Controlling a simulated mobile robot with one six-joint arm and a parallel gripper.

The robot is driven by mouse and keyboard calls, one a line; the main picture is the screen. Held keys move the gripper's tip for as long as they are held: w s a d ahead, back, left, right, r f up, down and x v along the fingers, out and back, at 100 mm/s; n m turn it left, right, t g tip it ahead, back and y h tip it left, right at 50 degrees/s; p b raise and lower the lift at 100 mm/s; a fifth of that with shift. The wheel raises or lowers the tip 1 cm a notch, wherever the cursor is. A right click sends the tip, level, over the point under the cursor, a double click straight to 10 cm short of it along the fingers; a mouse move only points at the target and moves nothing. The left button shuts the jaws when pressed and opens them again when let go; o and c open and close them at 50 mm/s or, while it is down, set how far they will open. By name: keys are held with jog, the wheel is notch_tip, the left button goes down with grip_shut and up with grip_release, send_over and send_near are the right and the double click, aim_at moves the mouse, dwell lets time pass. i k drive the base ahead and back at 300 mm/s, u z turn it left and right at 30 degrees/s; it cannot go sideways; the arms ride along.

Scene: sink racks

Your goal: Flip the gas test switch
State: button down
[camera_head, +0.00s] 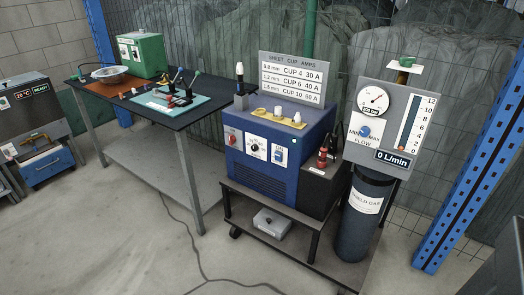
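A blue welding machine (262,181) stands on a dark cart. Its front has a red knob or button (231,139), a dial (254,148) on a white plate, and a small blue switch (279,154) on another white plate. The plate's lettering is too small to read, so I cannot tell if this is the gas test switch, nor its position. At the right is a grey gas panel (392,125) with a round gauge (373,99), a blue flow knob (365,131) and a flow tube (408,122) labelled 0 L/min. My gripper is not in view.
A dark cylinder (352,245) labelled SHIELD GAS stands below the panel. A black worktable (187,118) holds tools and a green box (143,54). A cable (196,255) crosses the floor. The floor in front is mostly clear. A blue post (470,165) stands at right.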

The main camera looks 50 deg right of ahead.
aim_at(277, 156)
jog(key=i, duration=0.85)
jog(key=z, duration=0.05)
